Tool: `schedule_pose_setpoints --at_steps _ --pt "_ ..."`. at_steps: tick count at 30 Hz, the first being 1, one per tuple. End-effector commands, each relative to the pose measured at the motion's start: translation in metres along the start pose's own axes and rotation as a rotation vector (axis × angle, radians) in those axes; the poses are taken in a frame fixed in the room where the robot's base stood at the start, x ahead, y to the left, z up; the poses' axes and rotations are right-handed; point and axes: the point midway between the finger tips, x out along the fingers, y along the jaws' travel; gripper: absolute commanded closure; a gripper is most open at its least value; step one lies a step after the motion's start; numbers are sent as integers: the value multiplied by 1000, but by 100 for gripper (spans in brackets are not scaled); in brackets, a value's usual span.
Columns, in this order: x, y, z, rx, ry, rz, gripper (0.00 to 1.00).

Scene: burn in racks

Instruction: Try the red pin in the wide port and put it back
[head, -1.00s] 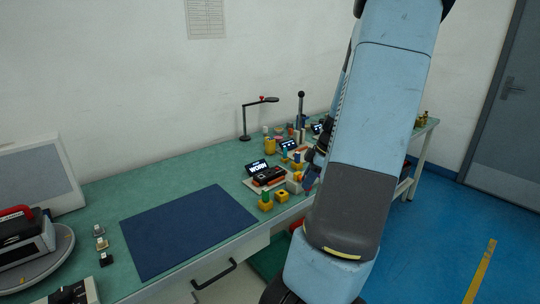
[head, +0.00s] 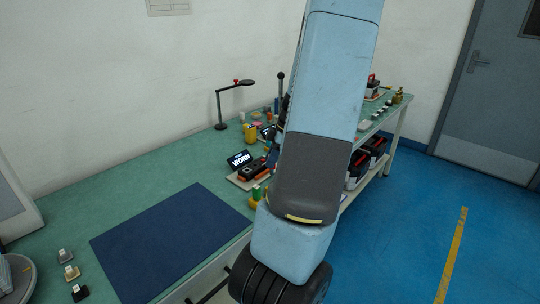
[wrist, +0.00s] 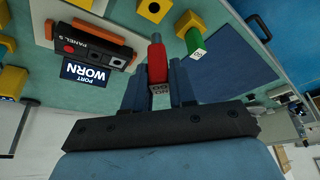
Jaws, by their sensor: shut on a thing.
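The red pin (wrist: 157,62) with a grey tip is between the fingers of my gripper (wrist: 158,80) in the wrist view, and the gripper is shut on it. A white marked end (wrist: 159,88) shows between the fingers. A panel (wrist: 88,45) marked "PANEL 5" lies to the left, apart from the pin. A black screen (wrist: 83,72) beside it reads "PORT WORN"; the screen also shows in the head view (head: 238,159). I cannot tell which port is the wide one. In the head view my arm hides the gripper and the pin.
A green pin (wrist: 194,40) stands in a yellow block (wrist: 188,22) close to the right of the red pin. Another yellow block (wrist: 153,8) is near it. A blue mat (head: 170,240) lies clear on the green bench. A lamp (head: 220,105) stands at the back.

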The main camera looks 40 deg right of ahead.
Motion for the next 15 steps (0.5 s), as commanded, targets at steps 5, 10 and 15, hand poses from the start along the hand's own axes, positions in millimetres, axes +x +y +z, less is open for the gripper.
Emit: schedule_pose_setpoints --at_steps 5,10,15 --pt "11 0 5 2 1 -1 100" --pt "20 0 10 2 1 0 100" --pt "30 0 14 3 2 0 100"
